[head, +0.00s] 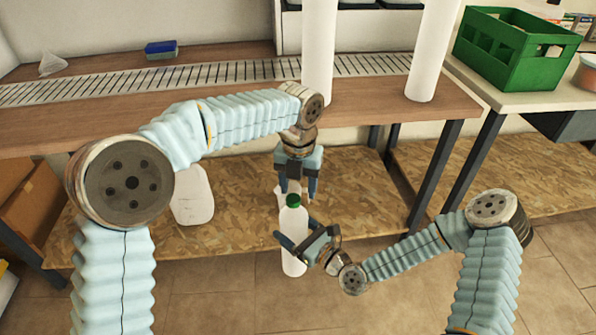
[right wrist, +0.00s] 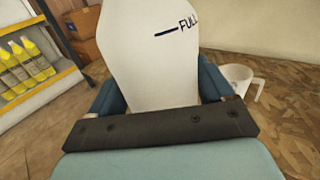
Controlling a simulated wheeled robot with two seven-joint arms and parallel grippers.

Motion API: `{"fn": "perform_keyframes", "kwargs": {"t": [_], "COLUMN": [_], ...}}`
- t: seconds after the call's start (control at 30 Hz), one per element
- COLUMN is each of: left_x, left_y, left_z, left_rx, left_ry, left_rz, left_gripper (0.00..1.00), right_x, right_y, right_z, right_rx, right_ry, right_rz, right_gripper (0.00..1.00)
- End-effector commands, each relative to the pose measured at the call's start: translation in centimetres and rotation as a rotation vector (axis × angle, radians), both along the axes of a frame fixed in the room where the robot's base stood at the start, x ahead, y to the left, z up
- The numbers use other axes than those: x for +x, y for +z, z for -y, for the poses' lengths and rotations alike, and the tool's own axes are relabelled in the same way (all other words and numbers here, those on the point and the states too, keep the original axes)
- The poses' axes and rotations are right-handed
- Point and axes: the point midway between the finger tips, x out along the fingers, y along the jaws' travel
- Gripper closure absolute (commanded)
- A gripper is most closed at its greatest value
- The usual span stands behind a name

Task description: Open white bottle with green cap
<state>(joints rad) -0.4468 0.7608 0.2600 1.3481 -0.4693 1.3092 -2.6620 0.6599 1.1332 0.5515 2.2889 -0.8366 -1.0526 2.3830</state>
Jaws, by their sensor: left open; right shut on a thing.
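The white bottle (head: 294,240) with a green cap (head: 293,201) stands upright in the air near the middle of the head view, in front of the low wooden shelf. My right gripper (head: 291,241) is shut around the bottle's body. In the right wrist view the white bottle (right wrist: 150,60) sits between the fingers and shows a "FULL" mark; its cap is out of that frame. My left gripper (head: 297,192) points down from above, open, with its fingers close to the green cap. I cannot tell whether they touch the cap.
A white jug (head: 193,195) stands on the lower shelf (head: 240,227) at the left. The upper shelf holds a blue sponge (head: 161,49). A green crate (head: 515,48) sits on the right table.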

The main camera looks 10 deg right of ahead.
Motion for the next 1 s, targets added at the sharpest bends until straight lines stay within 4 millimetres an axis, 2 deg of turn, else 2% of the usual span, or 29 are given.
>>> {"fn": "perform_keyframes", "kwargs": {"t": [0.2,0.5,0.57,0.8,0.9,0.93,1.0], "left_x": [0.0,0.0,0.0,-0.1,-0.1,-0.2,-0.2], "left_y": [-2.4,-2.7,-2.7,-2.6,-2.6,-2.6,-2.6], "left_z": [0.0,-0.1,-0.1,0.1,0.2,0.3,0.3], "left_rx": [0.001,0.000,0.000,-0.003,-0.005,-0.005,-0.005], "left_ry": [0.001,0.002,0.002,0.000,-0.002,-0.002,-0.003], "left_rz": [-0.001,0.000,0.000,-0.001,-0.001,-0.001,-0.001], "left_gripper": [0.43,0.43,0.50,0.87,1.00,0.61,0.50], "right_x": [0.0,0.0,0.0,0.0,0.0,-0.1,-0.1], "right_y": [0.1,0.1,0.0,0.0,0.0,0.0,0.0], "right_z": [0.0,0.0,0.0,-0.1,-0.1,-0.1,-0.2], "right_rx": [0.001,0.001,0.001,-0.001,-0.001,-0.001,-0.001], "right_ry": [0.000,0.000,0.000,0.002,0.004,0.004,0.005], "right_rz": [0.002,0.001,0.001,0.001,0.001,0.001,0.001], "right_gripper": [1.00,1.00,1.00,1.00,1.00,1.00,1.00]}}
